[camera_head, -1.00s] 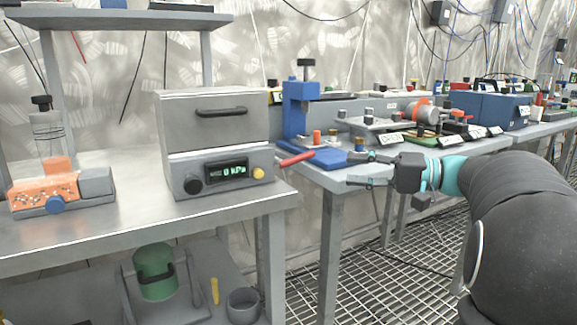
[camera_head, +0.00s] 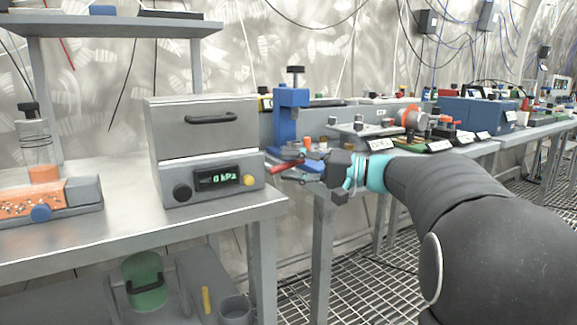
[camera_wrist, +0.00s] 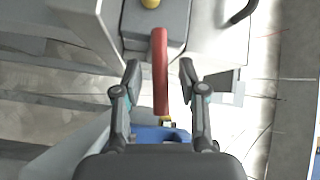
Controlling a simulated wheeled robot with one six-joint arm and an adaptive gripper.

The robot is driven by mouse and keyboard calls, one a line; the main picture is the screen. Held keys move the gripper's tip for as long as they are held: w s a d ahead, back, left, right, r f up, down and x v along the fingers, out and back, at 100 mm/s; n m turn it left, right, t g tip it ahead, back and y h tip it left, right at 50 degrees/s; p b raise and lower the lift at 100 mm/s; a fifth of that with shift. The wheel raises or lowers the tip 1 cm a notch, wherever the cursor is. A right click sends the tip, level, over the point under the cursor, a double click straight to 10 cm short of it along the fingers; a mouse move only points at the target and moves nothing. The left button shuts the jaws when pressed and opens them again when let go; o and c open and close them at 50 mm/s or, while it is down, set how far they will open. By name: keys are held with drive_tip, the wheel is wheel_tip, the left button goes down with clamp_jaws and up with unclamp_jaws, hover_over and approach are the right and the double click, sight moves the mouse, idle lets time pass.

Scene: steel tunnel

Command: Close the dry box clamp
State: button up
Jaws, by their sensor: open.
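The dry box (camera_head: 205,140) is a grey cabinet on the left steel table, with a black handle on its upper front and a display reading 0 kPa. The red clamp lever (camera_wrist: 160,72) sticks out from the box's right side; in the head view the lever (camera_head: 283,168) is partly hidden by my gripper. My gripper (camera_head: 287,164) is open beside the box. In the wrist view my gripper (camera_wrist: 158,72) has one finger on each side of the red lever, with a gap on both sides. The box's yellow knob (camera_wrist: 150,3) shows at the top edge.
A blue press (camera_head: 290,115) stands on the bench behind my gripper. An orange-and-grey device (camera_head: 45,190) sits on the left table. A green canister (camera_head: 145,283) is on the lower shelf. A gap with grated floor lies between the tables.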

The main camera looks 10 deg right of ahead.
drive_tip(key=shift+w+a, duration=0.2)
drive_tip(key=shift+a, duration=0.2)
clamp_jaws()
